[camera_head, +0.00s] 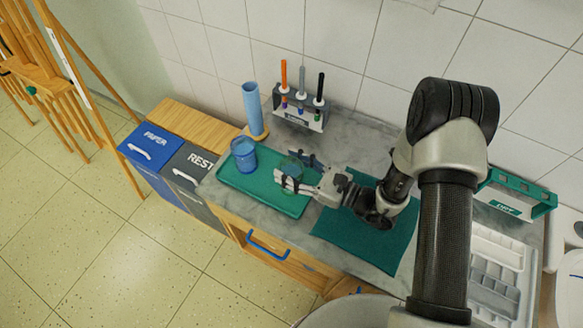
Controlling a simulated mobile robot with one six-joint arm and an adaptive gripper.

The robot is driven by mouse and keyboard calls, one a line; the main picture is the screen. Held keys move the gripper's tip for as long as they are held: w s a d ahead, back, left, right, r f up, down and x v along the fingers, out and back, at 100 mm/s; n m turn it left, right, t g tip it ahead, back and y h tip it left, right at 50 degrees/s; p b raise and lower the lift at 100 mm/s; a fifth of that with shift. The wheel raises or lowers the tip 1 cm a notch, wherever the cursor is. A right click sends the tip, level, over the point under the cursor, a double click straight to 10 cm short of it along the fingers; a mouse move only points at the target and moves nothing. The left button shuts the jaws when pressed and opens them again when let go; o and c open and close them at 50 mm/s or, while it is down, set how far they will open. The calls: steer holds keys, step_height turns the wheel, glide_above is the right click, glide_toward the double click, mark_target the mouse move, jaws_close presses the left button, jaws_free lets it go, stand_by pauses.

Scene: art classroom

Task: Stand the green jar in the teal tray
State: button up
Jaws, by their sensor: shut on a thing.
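The teal tray (262,193) lies on the grey counter, left of centre. My gripper (289,171) is over the right part of the tray, reaching in from the right. It is shut on the green jar (292,164), a see-through greenish jar that stands about upright between the fingers. The fingers hide part of the jar. I cannot tell whether its base touches the tray.
A blue cylinder (253,106) on a wooden base and a rack with several markers (299,108) stand behind the tray. A dark green mat (355,243) lies to the right, under my arm. Blue and dark grey bins (152,153) stand left of the counter.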

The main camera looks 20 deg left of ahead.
steer(key=shift+r, duration=0.1)
steer(key=o, duration=1.1)
steer(key=shift+o, duration=0.2)
steer(key=shift+r, duration=0.15)
steer(key=s+d+p, duration=0.1)
steer(key=d+p, duration=0.1)
steer(key=d, duration=1)
